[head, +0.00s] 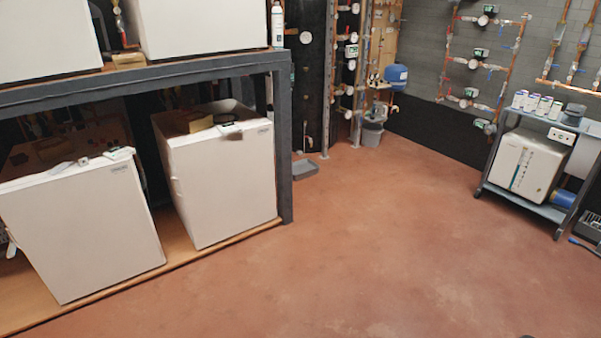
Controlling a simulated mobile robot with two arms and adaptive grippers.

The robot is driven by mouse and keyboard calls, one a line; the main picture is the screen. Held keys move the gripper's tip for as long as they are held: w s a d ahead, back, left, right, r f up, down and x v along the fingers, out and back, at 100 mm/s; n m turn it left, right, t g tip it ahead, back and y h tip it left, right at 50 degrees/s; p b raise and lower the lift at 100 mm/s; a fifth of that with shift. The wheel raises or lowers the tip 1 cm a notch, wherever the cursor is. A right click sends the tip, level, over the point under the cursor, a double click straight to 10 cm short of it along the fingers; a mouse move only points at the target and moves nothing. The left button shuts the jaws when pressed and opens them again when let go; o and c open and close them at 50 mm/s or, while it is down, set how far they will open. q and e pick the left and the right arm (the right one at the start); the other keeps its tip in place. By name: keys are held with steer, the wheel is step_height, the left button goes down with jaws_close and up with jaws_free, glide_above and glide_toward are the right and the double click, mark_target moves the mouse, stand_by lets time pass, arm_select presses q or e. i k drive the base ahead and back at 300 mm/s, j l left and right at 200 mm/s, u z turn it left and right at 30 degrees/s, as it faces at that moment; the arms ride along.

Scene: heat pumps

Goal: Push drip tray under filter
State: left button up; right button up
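A grey, shallow drip tray (304,169) lies on the red floor just behind the right post of the rack, near the dark wall panel. Its left part is hidden by the post. Copper pipes with valves and gauges run up the wall panels above and to the right of it. I cannot tell for sure which fitting there is the filter. Neither of my grippers is in view.
A dark metal rack (283,150) with white heat pump units (225,185) stands at left. A grey bucket (372,133) stands by the back wall below a blue vessel (396,76). A wheeled cart (525,205) is at right. The middle floor is clear.

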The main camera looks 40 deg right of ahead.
mark_target(302, 169)
steer(key=i+l+z, duration=1)
steer(key=i+z, duration=0.3)
steer(key=i, duration=0.25)
steer(key=i+l+z, duration=0.2)
steer(key=i, duration=0.6)
steer(key=i+j+z, duration=0.15)
steer(key=i, duration=0.65)
steer(key=i+j+z, duration=0.2)
steer(key=i, duration=0.6)
steer(key=i+l+u, duration=0.15)
steer(key=i, duration=0.5)
steer(key=i+l+u, duration=0.1)
steer(key=i, duration=0.5)
steer(key=i+u, duration=0.25)
steer(key=u, duration=0.2)
steer(key=i+l+u, duration=0.1)
steer(key=i+u, duration=0.2)
steer(key=u, duration=0.2)
steer(key=i+l+u, duration=0.2)
steer(key=u, duration=0.25)
steer(key=i+l+u, duration=0.2)
steer(key=u, duration=0.25)
steer(key=l, duration=0.1)
